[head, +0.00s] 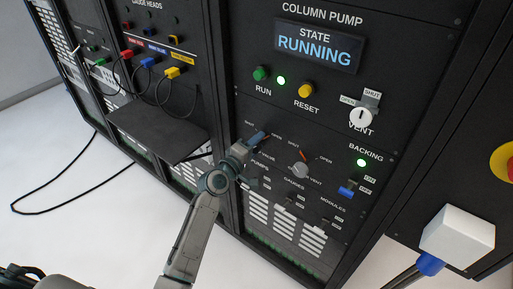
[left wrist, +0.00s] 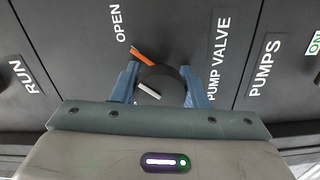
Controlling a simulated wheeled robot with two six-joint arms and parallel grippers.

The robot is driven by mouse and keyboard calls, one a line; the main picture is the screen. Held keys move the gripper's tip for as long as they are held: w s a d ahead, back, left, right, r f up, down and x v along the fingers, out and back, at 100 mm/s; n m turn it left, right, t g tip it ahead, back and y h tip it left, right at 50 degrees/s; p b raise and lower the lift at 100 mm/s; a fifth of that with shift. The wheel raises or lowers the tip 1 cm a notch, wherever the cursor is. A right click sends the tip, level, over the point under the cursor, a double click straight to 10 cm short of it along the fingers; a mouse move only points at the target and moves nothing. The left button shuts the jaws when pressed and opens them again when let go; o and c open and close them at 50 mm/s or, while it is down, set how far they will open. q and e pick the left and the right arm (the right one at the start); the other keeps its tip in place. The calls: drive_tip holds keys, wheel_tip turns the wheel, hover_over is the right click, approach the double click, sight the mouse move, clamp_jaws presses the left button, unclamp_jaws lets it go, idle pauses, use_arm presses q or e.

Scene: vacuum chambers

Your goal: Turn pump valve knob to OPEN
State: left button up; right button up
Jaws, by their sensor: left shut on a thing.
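The pump valve knob (left wrist: 158,78) is dark and round, with a white line on its face and an orange pointer (left wrist: 143,57) at its edge. In the left wrist view the pointer leans up and left, toward the OPEN label (left wrist: 117,22). The PUMP VALVE label (left wrist: 219,60) is to the right. My left gripper (left wrist: 163,88) is shut on the knob, one blue finger on each side. In the head view my left gripper (head: 258,141) is at the panel and hides most of the knob. My right gripper is not in view.
A vent knob (head: 300,169) with an orange pointer sits just right on the same panel. The state display (head: 317,45) reads RUNNING. A shelf (head: 155,133) juts out left of my arm. Toggle switches (head: 347,191) are at lower right. Cables hang at left.

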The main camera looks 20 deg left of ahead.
use_arm(q)
drive_tip(key=shift+f+m, duration=0.1)
drive_tip(key=shift+m, duration=0.2)
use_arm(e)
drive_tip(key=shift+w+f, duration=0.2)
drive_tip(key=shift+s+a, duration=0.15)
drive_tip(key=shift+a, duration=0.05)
use_arm(q)
drive_tip(key=o, duration=1)
drive_tip(key=shift+c, duration=0.2)
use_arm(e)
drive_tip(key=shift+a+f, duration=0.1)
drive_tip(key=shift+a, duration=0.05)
